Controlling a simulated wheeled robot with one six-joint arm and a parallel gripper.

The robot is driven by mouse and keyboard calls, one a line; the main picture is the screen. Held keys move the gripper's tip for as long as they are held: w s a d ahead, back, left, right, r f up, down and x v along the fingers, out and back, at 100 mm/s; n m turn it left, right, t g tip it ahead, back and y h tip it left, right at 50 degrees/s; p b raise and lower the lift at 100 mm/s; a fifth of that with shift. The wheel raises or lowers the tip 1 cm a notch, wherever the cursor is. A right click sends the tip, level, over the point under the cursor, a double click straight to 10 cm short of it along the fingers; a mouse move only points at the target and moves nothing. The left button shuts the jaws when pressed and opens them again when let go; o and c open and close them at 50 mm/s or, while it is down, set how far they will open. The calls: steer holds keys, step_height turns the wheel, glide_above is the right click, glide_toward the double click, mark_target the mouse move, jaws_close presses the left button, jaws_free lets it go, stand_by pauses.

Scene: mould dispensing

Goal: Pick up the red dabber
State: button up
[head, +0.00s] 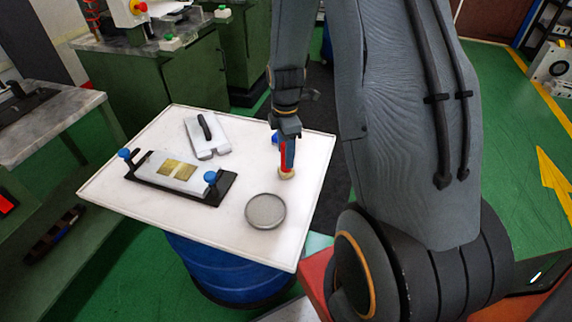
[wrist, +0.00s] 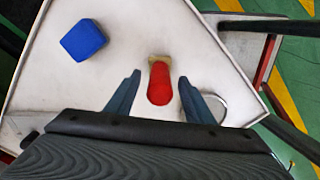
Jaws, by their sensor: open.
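The red dabber (wrist: 159,84) stands on the white table, with a red handle and a tan tip, in the wrist view. It also shows in the head view (head: 284,158), partly hidden by my gripper, with its tan end at the tabletop. My gripper (wrist: 160,82) is open, with one blue-grey finger on each side of the dabber and visible space between. In the head view my gripper (head: 286,150) reaches down from above at the table's right side. I cannot tell whether a finger touches the dabber.
A blue block (wrist: 84,40) lies left of the dabber. A round grey disc (head: 265,211) lies in front of it. A black fixture with blue knobs and a mould plate (head: 180,172) and a white block with black handle (head: 207,135) stand left on the white table (head: 130,208).

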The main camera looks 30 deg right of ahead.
steer(key=shift+f, duration=1.05)
steer(key=shift+c, duration=0.3)
jaws_close()
steer(key=shift+r, duration=0.2)
step_height(320, 180, up, 10)
steer(key=shift+f+b, duration=0.1)
steer(key=shift+b, duration=0.75)
